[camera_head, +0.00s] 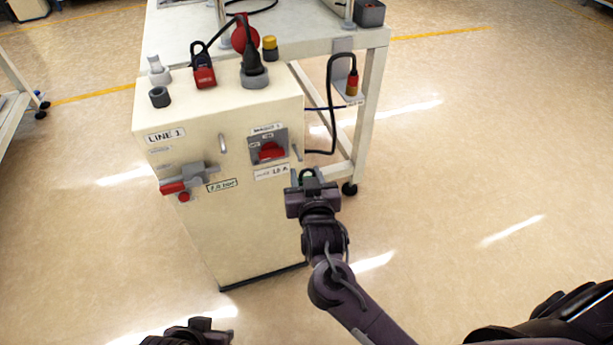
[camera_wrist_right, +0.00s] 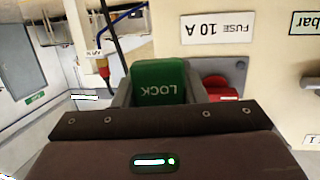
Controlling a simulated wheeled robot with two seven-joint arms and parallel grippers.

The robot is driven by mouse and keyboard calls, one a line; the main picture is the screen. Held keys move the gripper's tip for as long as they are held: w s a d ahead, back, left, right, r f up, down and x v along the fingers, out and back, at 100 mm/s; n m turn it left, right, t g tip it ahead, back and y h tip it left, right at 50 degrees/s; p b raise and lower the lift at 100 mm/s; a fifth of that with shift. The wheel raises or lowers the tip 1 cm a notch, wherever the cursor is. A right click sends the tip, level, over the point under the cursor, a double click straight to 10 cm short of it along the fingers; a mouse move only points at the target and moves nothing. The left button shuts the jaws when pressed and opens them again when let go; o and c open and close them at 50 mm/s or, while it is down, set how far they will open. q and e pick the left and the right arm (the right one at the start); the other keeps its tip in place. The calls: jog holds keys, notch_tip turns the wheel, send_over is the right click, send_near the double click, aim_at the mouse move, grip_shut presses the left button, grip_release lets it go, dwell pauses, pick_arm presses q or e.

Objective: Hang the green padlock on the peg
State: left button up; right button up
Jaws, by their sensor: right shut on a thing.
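The green padlock (camera_wrist_right: 160,82) is between the fingers of my right gripper (camera_wrist_right: 158,97), which is shut on it. Its body faces the right wrist camera with the word LOCK upside down; its shackle is hidden there. In the head view my right gripper (camera_head: 312,186) is in front of the cabinet's right edge, and only a little of the padlock shows at its tip. A small grey pin (camera_head: 297,152) sticks out beside the red switch; I cannot tell whether it is the peg. My left gripper (camera_head: 203,325) is at the bottom edge, its fingers unclear.
A white bench (camera_head: 375,40) with a hanging cable stands behind. The floor at right is clear.

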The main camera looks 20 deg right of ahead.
jog(key=shift+w, duration=0.55)
dwell(0.4)
jog(key=shift+p, duration=0.4)
jog(key=shift+p, duration=0.3)
jog(key=shift+w, duration=1.65)
dwell(0.6)
jog(key=shift+s+f+p, duration=0.1)
jog(key=shift+s+p, duration=0.95)
jog(key=shift+s, duration=0.6)
dwell(0.4)
jog(key=shift+p, duration=0.4)
dwell(0.4)
jog(key=shift+w, duration=0.75)
dwell(0.5)
